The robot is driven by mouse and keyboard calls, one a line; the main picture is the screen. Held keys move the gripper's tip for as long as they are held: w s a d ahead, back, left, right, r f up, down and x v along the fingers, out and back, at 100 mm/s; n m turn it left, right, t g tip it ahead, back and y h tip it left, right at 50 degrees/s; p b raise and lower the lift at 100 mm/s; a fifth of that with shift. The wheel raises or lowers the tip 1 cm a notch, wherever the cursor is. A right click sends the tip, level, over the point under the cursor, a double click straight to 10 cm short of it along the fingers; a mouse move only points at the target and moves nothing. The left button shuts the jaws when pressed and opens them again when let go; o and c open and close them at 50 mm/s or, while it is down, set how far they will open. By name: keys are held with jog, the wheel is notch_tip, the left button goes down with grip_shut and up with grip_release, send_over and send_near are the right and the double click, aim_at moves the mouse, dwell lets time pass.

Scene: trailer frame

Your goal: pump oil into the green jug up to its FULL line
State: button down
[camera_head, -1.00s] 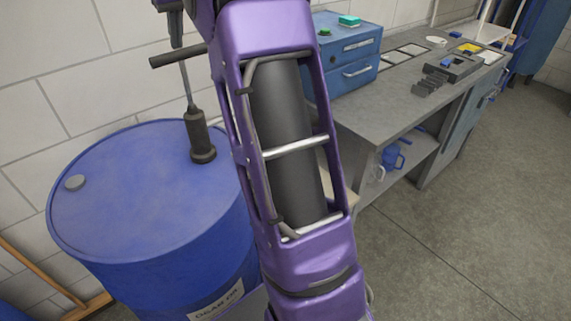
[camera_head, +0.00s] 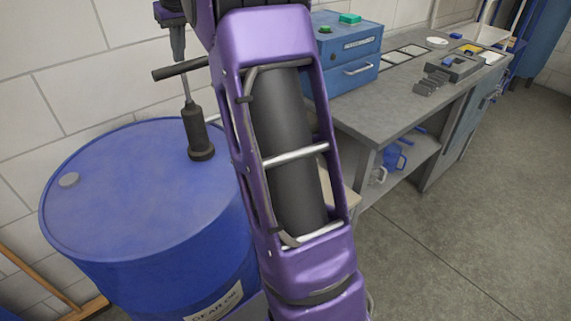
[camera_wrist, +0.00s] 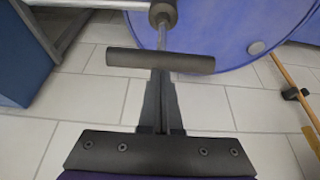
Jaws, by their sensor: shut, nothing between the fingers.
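The hand pump stands upright on top of the blue gear oil drum (camera_head: 140,190). It has a dark body (camera_head: 197,135), a thin rod and a dark T-handle (camera_head: 165,72). My gripper (camera_head: 178,60) points down at the middle of the handle, its tips touching or just above it. In the wrist view my gripper's fingers (camera_wrist: 161,76) are shut together with nothing between them, and the handle (camera_wrist: 125,58) lies across their tips. Some rod shows between handle and body. The green jug is not visible; my arm hides part of the scene.
A grey workbench (camera_head: 390,95) stands right, with a blue cabinet (camera_head: 343,52) and small parts on top. A blue jug (camera_head: 393,157) and a pale mug-like item (camera_head: 379,175) sit on its lower shelf. The floor (camera_head: 470,240) at right is clear.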

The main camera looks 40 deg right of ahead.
aim_at(183, 66)
jog(key=shift+f+b, duration=1.3)
jog(key=shift+f, duration=1.05)
notch_tip(183, 66, up, 9)
jog(key=p, duration=0.7)
jog(key=shift+f, duration=0.1)
jog(key=shift+r, duration=1.1)
